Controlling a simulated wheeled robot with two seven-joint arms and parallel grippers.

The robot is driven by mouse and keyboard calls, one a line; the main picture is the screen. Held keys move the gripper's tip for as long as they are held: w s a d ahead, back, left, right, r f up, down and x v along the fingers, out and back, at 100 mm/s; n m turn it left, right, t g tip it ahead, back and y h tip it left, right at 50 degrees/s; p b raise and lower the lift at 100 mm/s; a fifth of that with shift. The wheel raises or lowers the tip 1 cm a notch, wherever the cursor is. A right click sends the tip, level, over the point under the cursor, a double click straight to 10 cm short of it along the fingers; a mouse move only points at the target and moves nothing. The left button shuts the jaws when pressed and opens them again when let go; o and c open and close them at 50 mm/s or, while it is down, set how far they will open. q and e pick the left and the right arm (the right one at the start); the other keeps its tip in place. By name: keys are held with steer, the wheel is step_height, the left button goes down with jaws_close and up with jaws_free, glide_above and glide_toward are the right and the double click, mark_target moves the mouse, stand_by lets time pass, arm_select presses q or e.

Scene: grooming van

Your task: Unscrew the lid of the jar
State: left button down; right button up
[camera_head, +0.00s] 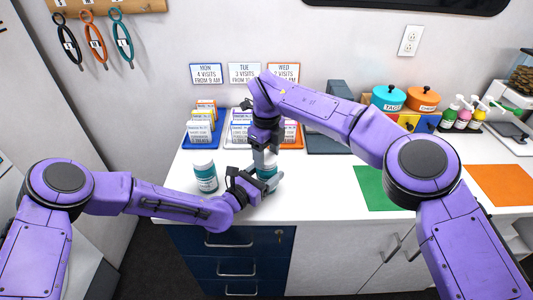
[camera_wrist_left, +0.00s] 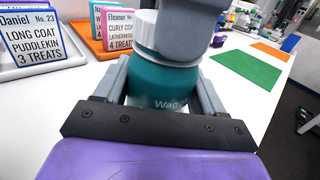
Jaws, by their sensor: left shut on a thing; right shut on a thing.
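A teal jar (camera_head: 268,172) stands at the counter's front, and in the left wrist view its teal body (camera_wrist_left: 160,78) fills the space between my left fingers. My left gripper (camera_head: 258,181) is shut on the jar body from the left side. My right gripper (camera_head: 265,157) comes down from above and is shut on the lid. The white lid (camera_wrist_left: 147,28) shows partly in the left wrist view, with the rest hidden behind the right gripper's grey finger (camera_wrist_left: 190,32). I cannot tell whether the lid has turned.
A second teal jar (camera_head: 205,177) with a white lid stands to the left. Card trays, including a blue one (camera_head: 190,141), stand behind. A green mat (camera_head: 378,188) and an orange mat (camera_head: 498,184) lie to the right. The counter's front edge is close to the jar.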

mark_target(267, 158)
arm_select(q)
steer(key=shift+f, duration=0.1)
arm_select(e)
steer(key=n, duration=0.9)
steer(key=shift+n, duration=0.4)
arm_select(q)
steer(key=shift+a, duration=0.1)
arm_select(e)
steer(key=n, duration=0.7)
steer(key=shift+r, duration=0.15)
steer(key=shift+r, duration=1)
steer(key=shift+r, duration=2)
arm_select(q)
jaws_free()
